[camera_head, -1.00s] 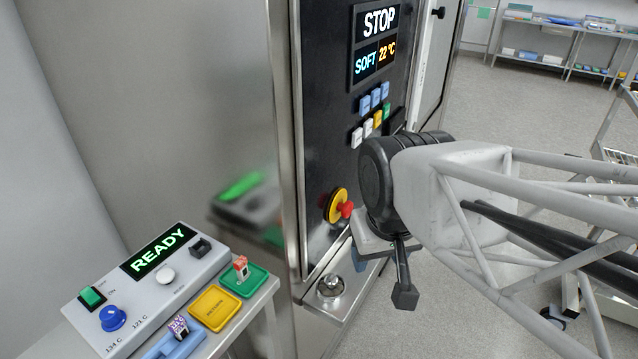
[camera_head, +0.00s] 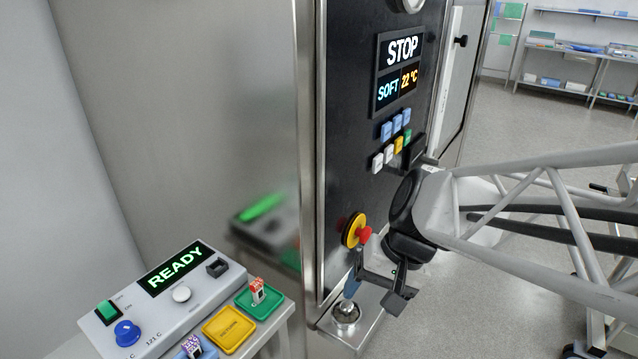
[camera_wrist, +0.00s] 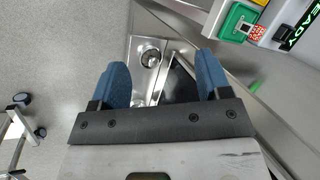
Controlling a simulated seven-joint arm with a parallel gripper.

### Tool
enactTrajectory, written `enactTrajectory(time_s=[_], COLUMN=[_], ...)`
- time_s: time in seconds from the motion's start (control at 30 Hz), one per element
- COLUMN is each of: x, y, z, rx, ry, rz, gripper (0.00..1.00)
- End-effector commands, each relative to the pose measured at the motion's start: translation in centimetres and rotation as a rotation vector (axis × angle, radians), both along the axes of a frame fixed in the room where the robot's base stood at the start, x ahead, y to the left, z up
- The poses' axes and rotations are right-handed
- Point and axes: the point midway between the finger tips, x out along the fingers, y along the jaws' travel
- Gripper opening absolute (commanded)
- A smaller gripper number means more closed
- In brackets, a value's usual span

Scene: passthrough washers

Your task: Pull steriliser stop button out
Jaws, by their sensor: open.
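The steriliser stop button is a red mushroom knob (camera_head: 364,235) on a yellow round base (camera_head: 351,230), low on the black steriliser panel (camera_head: 345,150) in the head view. My gripper (camera_head: 372,287) is just below and to the right of the button, apart from it. In the wrist view its two blue fingers (camera_wrist: 162,84) are spread apart with nothing between them. The button does not show in the wrist view. Whether the knob is in or out is hard to tell.
A metal ledge with a round steel fitting (camera_head: 345,314) lies below my gripper. Left of the panel stands a grey control box (camera_head: 165,300) reading READY, with a green tray (camera_head: 262,301) and a yellow tray (camera_head: 229,329). A display (camera_head: 400,72) reads STOP.

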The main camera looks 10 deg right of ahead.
Motion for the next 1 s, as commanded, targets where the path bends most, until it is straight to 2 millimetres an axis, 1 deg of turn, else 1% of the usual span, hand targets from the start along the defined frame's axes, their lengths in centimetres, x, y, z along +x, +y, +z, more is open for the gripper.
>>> enactTrajectory(time_s=[0.1, 0.27, 0.43, 0.53, 0.67, 0.77, 0.9, 1.0], x=[1.4, 3.7, 6.7, 8.5, 11.0, 12.8, 15.1, 16.2], y=[0.4, 0.6, 0.0, -0.9, -2.6, -4.4, -7.4, -9.5], z=[-1.3, -2.5, -3.6, -4.1, -5.0, -5.7, -6.9, -7.7], rx=[0.145, 0.346, 0.559, 0.684, 0.842, 0.961, 1.11, 1.193], ry=[0.065, 0.123, 0.155, 0.157, 0.144, 0.12, 0.069, 0.028], rz=[-0.088, -0.209, -0.347, -0.432, -0.549, -0.642, -0.77, -0.847], gripper=[0.71, 0.71, 0.71, 0.71, 0.71, 0.71, 0.71, 0.71])
